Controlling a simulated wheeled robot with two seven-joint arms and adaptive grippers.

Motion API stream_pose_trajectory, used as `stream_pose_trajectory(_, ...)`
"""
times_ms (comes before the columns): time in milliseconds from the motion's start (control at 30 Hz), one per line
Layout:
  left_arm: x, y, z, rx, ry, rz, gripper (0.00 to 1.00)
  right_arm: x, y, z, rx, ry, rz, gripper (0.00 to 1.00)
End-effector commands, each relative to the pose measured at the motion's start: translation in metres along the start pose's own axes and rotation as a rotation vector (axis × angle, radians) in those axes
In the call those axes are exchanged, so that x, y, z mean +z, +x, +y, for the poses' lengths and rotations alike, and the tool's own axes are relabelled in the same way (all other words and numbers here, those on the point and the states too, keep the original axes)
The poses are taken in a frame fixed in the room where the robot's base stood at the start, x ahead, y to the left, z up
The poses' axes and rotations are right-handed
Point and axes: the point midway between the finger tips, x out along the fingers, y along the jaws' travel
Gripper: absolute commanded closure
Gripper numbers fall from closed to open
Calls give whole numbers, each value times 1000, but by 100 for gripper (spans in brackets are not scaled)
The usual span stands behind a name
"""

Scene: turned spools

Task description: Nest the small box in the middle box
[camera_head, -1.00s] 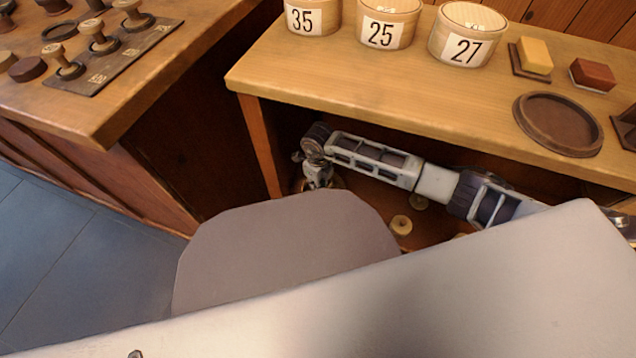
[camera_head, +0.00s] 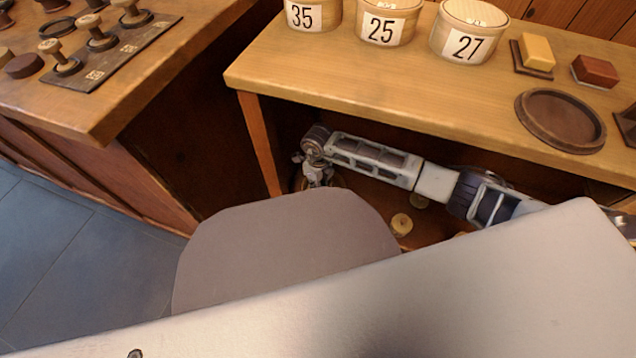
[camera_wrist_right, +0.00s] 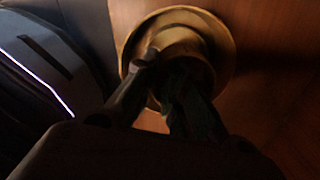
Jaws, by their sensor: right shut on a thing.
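No box is marked as small or middle, and I cannot tell which are meant. Round pale wooden tubs numbered 35 (camera_head: 313,15), 25 (camera_head: 388,24) and 27 (camera_head: 468,32) stand apart along the back of the bench top. My right arm reaches from the right into the space under the bench top. My right gripper (camera_head: 318,175) is low at the left end of that space. In the dark right wrist view, my right gripper (camera_wrist_right: 165,82) is shut on a round, flanged wooden spool (camera_wrist_right: 226,45). The fingers hide part of it. My left gripper is out of view.
The bench top (camera_head: 300,70) is clear at its front left. A yellow block (camera_head: 537,52), a red-brown block (camera_head: 595,70) and a round dark tray (camera_head: 560,120) lie at right. A loose spool (camera_head: 401,224) lies under the bench. Several spools stand on the left counter.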

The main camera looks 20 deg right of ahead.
Motion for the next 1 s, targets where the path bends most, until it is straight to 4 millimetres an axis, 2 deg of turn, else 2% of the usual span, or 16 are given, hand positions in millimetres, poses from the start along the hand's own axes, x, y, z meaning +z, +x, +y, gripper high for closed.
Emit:
stream_pose_trajectory(600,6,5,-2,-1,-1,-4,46,0,11,0,0,0,0,100)
stream_pose_trajectory(1000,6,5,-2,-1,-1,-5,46,0,11,0,0,0,0,100)
